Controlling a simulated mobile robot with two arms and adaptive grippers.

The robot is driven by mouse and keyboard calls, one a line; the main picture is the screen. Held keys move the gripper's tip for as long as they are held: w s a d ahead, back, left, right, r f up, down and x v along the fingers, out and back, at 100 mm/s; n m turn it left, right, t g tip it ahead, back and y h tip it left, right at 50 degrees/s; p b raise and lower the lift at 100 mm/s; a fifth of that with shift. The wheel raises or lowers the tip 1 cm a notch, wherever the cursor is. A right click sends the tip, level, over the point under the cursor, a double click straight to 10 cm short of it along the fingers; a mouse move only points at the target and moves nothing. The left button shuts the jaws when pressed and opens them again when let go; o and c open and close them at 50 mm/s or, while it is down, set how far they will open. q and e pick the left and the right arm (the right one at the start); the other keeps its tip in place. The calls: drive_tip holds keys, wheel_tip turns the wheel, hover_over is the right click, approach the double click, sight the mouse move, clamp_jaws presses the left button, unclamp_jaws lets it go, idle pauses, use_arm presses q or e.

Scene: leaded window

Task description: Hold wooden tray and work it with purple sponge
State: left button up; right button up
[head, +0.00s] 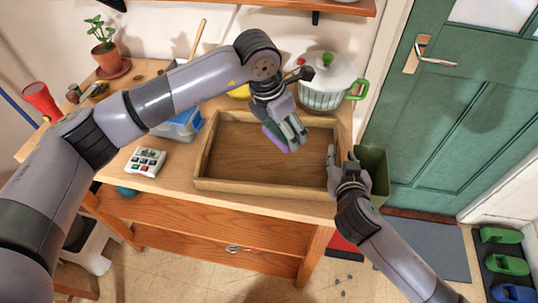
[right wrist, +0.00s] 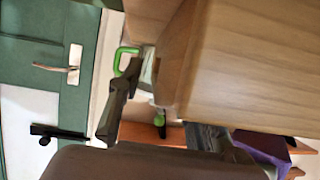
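The wooden tray (head: 262,184) lies on the bench top, open side up and empty inside. The purple sponge (head: 276,137) is in my left gripper (head: 287,132), above the tray's back right part; I cannot tell if it touches the floor of the tray. My right gripper (head: 341,165) is at the tray's right wall near the front corner, one finger on each side. In the right wrist view the tray's wood (right wrist: 245,70) is very close, with a gap to the left finger. The sponge (right wrist: 262,148) shows beyond it.
A lidded pot (head: 328,85) with green handles stands behind the tray. A blue box (head: 182,126) and a calculator-like device (head: 146,161) are left of it. A potted plant (head: 104,45) is at the back left. An olive bin (head: 375,172) stands close right of the bench.

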drive_tip(key=v, duration=1.2)
